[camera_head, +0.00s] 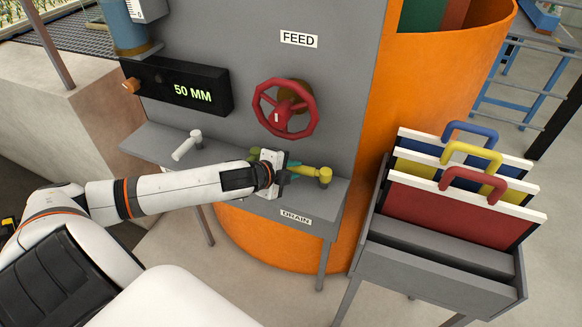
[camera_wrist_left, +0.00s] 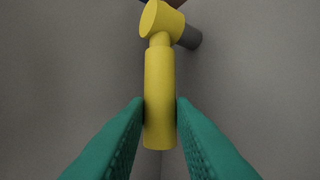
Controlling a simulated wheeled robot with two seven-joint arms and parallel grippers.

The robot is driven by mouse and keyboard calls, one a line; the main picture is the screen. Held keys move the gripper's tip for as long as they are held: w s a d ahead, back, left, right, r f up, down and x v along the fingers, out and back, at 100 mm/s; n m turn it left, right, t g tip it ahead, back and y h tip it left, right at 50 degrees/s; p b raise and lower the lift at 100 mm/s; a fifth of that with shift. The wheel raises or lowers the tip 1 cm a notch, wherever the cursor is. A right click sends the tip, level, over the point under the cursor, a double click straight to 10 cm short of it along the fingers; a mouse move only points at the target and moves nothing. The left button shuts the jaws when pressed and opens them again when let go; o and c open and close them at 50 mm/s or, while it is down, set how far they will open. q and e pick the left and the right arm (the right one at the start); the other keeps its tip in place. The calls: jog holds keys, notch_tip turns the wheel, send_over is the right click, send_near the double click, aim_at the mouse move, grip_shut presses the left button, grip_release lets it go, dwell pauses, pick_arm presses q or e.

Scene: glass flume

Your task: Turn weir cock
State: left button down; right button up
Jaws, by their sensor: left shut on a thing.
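A yellow cock (camera_head: 312,172) stands at the right end of the grey ledge, under the red handwheel; no weir label shows. My left gripper (camera_head: 288,170) reaches it from the left. In the left wrist view its green fingers (camera_wrist_left: 160,112) are shut on the lower part of the yellow handle (camera_wrist_left: 159,80), one on each side. The handle points down in that view, from a yellow head on a grey stem. A white cock (camera_head: 190,145) stands further left on the ledge. Part of an olive-green handle (camera_head: 254,155) shows behind my gripper. My right gripper is out of view.
The red handwheel (camera_head: 286,108) is on the panel under the FEED label (camera_head: 299,39). A display (camera_head: 180,88) reads 50 MM. A DRAIN label (camera_head: 296,216) is on the ledge front. An orange tank (camera_head: 420,90) and a rack of coloured boards (camera_head: 440,260) stand right.

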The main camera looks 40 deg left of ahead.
pick_arm(q)
jog(key=shift+s+d+r+n+y+p, duration=0.1)
jog(key=shift+s+d+n+y+p, duration=0.25)
jog(key=shift+s+d+n+y, duration=0.2)
jog(key=shift+s+d+n+y+p, duration=0.15)
jog(key=shift+d+n+y+p, duration=0.05)
jog(key=shift+n+y+p, duration=0.2)
jog(key=shift+s+d+n+y+p, duration=0.25)
jog(key=shift+n+y+p, duration=0.2)
jog(key=shift+n+y, duration=0.3)
jog(key=shift+s+d+n+y, duration=0.15)
jog(key=shift+s+n+y, duration=0.1)
jog(key=shift+n+y, duration=0.2)
jog(key=c, duration=1.2)
grip_release()
jog(key=shift+c, duration=0.2)
